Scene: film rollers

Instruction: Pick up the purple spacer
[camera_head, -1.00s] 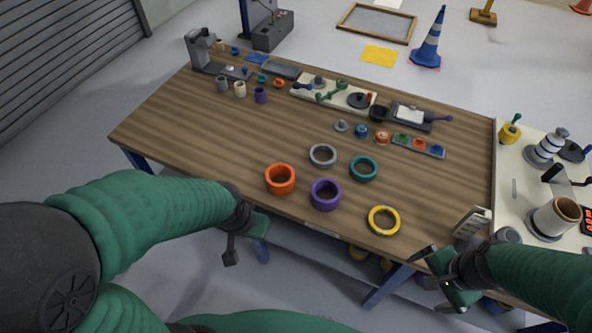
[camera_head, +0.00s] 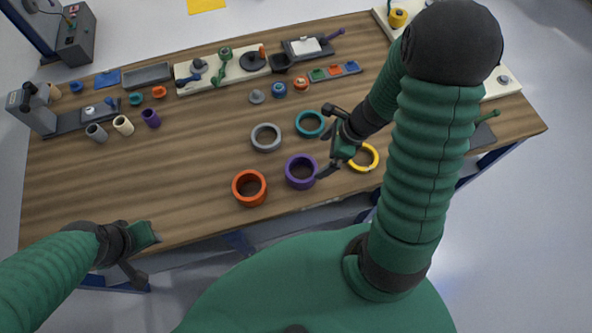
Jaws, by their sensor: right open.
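A thick purple ring (camera_head: 300,172) lies flat near the front middle of the wooden table, between an orange ring and a yellow ring. A small purple cylinder (camera_head: 151,117) stands farther back on the left; I cannot tell which of the two is called the spacer. My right gripper (camera_head: 329,140) is open and empty, above the table just right of the purple ring. Its lower finger shows close to that ring's right rim; I cannot tell whether they touch. My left gripper (camera_head: 148,256) looks open and empty at the table's front left edge, away from the rings.
The orange ring (camera_head: 249,201), grey ring (camera_head: 266,149), teal ring (camera_head: 310,115) and yellow ring (camera_head: 374,158) lie around the purple one. Trays and small parts line the back, including a cream board (camera_head: 182,71). The table's left middle is clear.

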